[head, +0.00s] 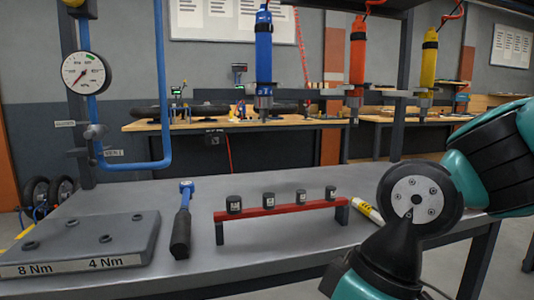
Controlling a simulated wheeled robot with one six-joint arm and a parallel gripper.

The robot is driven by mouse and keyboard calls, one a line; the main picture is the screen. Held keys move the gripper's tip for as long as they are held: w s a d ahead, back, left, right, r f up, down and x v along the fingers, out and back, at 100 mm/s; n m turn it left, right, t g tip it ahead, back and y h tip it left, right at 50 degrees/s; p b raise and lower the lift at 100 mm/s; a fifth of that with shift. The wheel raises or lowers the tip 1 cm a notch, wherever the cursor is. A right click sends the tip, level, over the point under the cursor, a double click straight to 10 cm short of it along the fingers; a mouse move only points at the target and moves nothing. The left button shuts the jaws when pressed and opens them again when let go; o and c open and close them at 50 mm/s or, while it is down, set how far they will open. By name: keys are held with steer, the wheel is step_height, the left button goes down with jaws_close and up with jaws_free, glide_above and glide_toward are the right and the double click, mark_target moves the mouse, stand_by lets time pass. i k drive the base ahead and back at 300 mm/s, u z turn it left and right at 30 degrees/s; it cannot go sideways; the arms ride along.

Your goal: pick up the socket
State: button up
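Several dark, short cylindrical sockets stand upright in a row on a red rail (285,209) with black end legs, on the grey table. The leftmost socket (234,205) looks the largest. To its right stand a second socket (269,200), a third socket (301,197) and a smaller rightmost socket (330,193). Each has a small pale label, too small to read. Which socket the task means cannot be told. My arm shows at the right, in front of the table's right part. My gripper is out of the picture.
A wrench with a blue head and black handle (181,234) lies left of the rail. A grey block marked 8 Nm and 4 Nm (85,243) sits at the left. A yellow-and-white cylinder (367,211) lies right of the rail. Blue, orange and yellow tools (263,55) hang above.

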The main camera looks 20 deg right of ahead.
mark_target(269, 199)
steer(key=u, duration=2.4)
steer(key=k, duration=0.55)
steer(key=z, duration=2.35)
